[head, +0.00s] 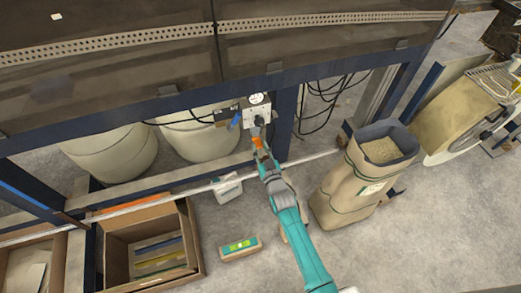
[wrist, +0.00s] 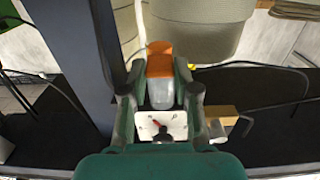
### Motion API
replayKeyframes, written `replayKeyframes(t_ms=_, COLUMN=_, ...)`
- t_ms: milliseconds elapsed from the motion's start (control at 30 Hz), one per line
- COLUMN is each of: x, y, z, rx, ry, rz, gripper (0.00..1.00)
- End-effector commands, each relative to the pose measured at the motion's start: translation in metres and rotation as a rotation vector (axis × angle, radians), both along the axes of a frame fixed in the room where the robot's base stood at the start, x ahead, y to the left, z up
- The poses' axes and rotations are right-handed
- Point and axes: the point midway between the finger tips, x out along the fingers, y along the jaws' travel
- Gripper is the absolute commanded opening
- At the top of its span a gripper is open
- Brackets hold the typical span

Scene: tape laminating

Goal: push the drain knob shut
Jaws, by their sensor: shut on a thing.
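My gripper (wrist: 160,85) is shut on an orange and grey piece (wrist: 160,60), which sits between its green fingers. The orange part also shows in the head view (head: 257,142), just below a small white control panel (head: 256,101) on the blue post. In the wrist view, the panel's white face (wrist: 148,122), with a dark round part and a red mark, shows between the fingers. I cannot tell which part is the drain knob, or whether the held piece touches the panel.
A blue handle (head: 236,120) is left of the panel. Pale barrels (head: 202,135) stand under the bench. A paper sack (head: 345,190) is at right, cardboard boxes (head: 152,205) at left. A small green-topped box (head: 240,248) lies on the floor. Black cables hang right of the post.

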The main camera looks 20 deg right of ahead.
Motion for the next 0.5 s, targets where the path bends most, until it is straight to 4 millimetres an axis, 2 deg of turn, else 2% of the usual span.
replayKeyframes(t_ms=100, x=0.0003, y=0.0, z=0.0096, rx=0.0, ry=-0.002, rz=0.0, gripper=0.0)
replayKeyframes(t_ms=300, x=0.0007, y=0.0, z=0.0107, rx=0.0, ry=-0.005, rz=0.0, gripper=0.0)
replayKeyframes(t_ms=333, x=0.0008, y=0.0, z=0.0109, rx=0.0, ry=-0.006, rz=0.0, gripper=0.33)
replayKeyframes(t_ms=433, x=0.0007, y=0.0, z=0.0105, rx=0.0, ry=-0.005, rz=0.0, gripper=0.56)
replayKeyframes(t_ms=500, x=0.0005, y=0.0, z=0.01, rx=0.0, ry=-0.004, rz=0.0, gripper=0.56)
